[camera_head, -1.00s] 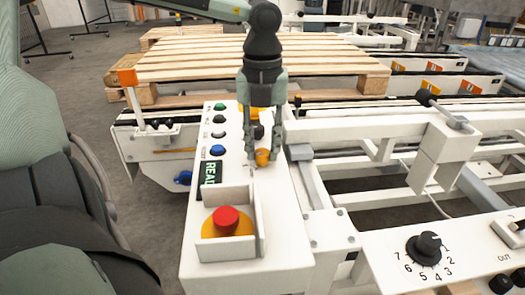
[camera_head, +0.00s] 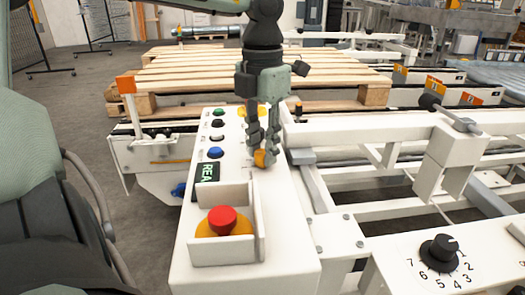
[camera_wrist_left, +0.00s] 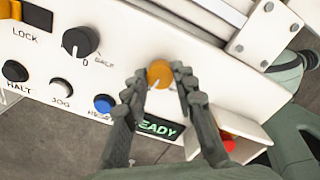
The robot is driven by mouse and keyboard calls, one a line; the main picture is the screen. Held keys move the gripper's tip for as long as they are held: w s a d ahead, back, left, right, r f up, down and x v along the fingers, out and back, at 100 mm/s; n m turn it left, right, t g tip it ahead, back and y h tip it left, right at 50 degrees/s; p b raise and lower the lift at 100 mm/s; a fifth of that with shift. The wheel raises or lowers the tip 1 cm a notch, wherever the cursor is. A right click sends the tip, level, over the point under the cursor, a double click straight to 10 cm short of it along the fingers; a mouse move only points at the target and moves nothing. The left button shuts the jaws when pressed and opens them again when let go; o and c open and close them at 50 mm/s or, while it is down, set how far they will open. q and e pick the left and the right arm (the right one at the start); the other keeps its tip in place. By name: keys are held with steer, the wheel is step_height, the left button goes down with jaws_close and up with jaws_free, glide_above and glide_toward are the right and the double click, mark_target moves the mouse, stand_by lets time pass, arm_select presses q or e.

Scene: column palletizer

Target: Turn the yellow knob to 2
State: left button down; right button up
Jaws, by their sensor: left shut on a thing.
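The yellow-orange knob (camera_head: 260,158) sits on the top of the white control box (camera_head: 283,207). My left gripper (camera_head: 263,151) points down over the box, its two fingers closed around the knob. In the left wrist view the knob (camera_wrist_left: 159,73) lies between the two fingertips (camera_wrist_left: 162,77), with a white pointer mark toward its lower left. The numbers around this knob are not readable. My right gripper is not in view.
A red emergency button (camera_head: 222,219) stands in a white guard near the knob, beside the green READY display (camera_head: 206,180). A black knob (camera_wrist_left: 80,41) and several push buttons share the panel. A black numbered dial (camera_head: 440,252) is at right. A wooden pallet (camera_head: 200,72) lies behind.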

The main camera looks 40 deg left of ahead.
mark_target(263, 153)
arm_select(q)
steer(key=m, duration=0.3)
steer(key=shift+m, duration=0.3)
steer(key=shift+m+b, duration=0.35)
steer(key=shift+m, duration=0.65)
steer(key=shift+r+m, duration=0.1)
steer(key=shift+m, duration=0.7)
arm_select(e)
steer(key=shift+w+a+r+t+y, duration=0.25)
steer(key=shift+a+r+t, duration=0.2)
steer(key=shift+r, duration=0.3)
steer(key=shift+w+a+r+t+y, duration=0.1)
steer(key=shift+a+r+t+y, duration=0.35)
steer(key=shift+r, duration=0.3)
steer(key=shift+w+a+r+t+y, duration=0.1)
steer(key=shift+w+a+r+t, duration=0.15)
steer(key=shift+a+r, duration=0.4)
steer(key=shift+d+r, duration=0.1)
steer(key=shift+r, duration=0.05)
arm_select(q)
steer(key=c, duration=1.2)
jaws_free()
step_height(263, 153, up, 12)
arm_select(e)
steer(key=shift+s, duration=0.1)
